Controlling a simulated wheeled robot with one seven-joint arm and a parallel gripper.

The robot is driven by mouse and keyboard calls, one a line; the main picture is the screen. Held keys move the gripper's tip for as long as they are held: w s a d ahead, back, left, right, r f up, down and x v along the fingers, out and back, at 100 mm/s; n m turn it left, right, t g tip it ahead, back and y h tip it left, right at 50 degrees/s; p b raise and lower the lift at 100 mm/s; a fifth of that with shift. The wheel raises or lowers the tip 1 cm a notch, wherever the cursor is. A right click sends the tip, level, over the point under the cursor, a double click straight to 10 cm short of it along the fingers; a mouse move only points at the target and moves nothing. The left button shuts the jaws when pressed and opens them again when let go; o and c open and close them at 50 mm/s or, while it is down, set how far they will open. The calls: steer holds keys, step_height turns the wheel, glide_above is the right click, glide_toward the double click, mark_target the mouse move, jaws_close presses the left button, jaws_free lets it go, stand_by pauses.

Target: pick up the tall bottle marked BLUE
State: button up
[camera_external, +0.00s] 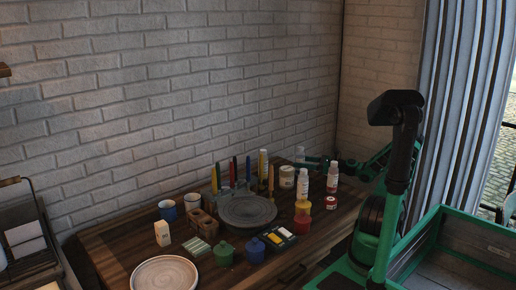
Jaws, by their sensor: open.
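Several tall bottles stand on the wooden table, and their labels are too small to read, so I cannot tell which is marked BLUE. One pale bottle (300,153) is at the back, beside my gripper (309,161). My gripper is open at the end of my green arm, small and partly hidden. No bottle is visibly held.
A white jar (286,177) sits just left of and below my gripper. A grey round turntable (247,211) fills the middle. Red and yellow jars (302,222), a paint tray (279,236), green and blue pots (224,253) crowd the front. The brick wall (200,100) is close behind.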

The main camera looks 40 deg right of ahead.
steer(key=x, duration=0.4)
steer(key=shift+w+a+r, duration=0.15)
steer(key=shift+w+a, duration=0.05)
steer(key=shift+w, duration=0.15)
steer(key=c, duration=1.4)
steer(key=shift+r, duration=0.1)
